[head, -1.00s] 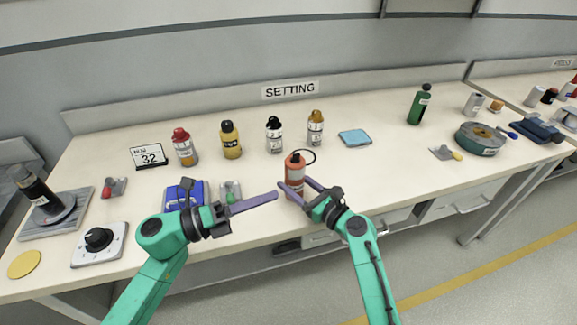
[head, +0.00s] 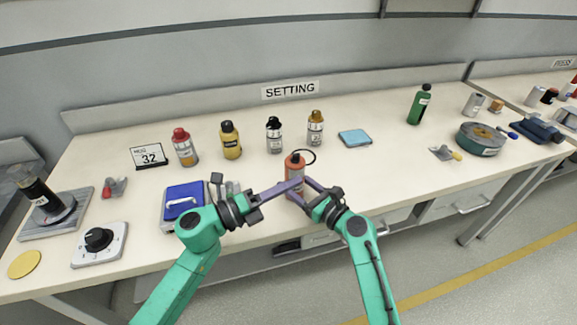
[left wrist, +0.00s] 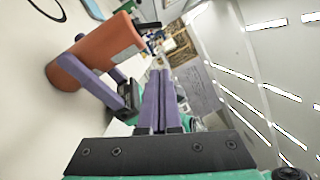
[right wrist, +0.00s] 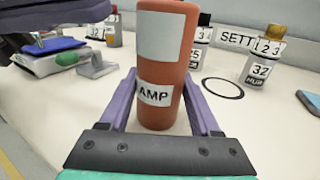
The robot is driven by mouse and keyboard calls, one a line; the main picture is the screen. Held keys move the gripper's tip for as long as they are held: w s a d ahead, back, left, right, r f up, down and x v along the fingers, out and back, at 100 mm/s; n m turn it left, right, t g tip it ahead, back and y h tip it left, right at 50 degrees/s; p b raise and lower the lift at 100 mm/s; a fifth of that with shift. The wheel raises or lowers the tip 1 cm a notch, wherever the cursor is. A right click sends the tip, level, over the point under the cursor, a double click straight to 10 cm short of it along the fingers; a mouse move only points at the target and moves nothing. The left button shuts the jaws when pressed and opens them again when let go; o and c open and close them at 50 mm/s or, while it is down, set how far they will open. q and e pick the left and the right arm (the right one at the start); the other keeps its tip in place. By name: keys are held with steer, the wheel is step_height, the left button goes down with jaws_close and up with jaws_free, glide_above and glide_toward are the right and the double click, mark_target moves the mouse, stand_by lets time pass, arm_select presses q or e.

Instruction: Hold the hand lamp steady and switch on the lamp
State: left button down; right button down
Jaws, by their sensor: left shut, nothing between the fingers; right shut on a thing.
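The hand lamp is an orange-red cylinder (head: 295,172) with a white label, upright at the front edge of the bench. In the right wrist view the lamp (right wrist: 160,65) stands between my right fingers, its label reading "AMP". My right gripper (head: 297,188) is shut on the lamp's body. My left gripper (head: 298,183) is shut and empty, its fingertips close to the lamp's left front side. In the left wrist view the lamp (left wrist: 90,55) is beside my closed left fingers (left wrist: 160,75); I cannot tell whether they touch. The lamp's switch is not clearly visible.
Several bottles (head: 230,140) stand behind the lamp. A blue scale-like device (head: 183,198) is to its left, near my left arm. A dial box (head: 99,243) is at far left. A light blue pad (head: 354,138) lies at right, with bare bench around it.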

mark_target(296, 157)
arm_select(q)
steer(key=w, duration=0.1)
steer(key=w+r, duration=0.1)
steer(key=w, duration=0.2)
steer(key=shift+a+r, duration=0.1)
steer(key=shift+r, duration=0.25)
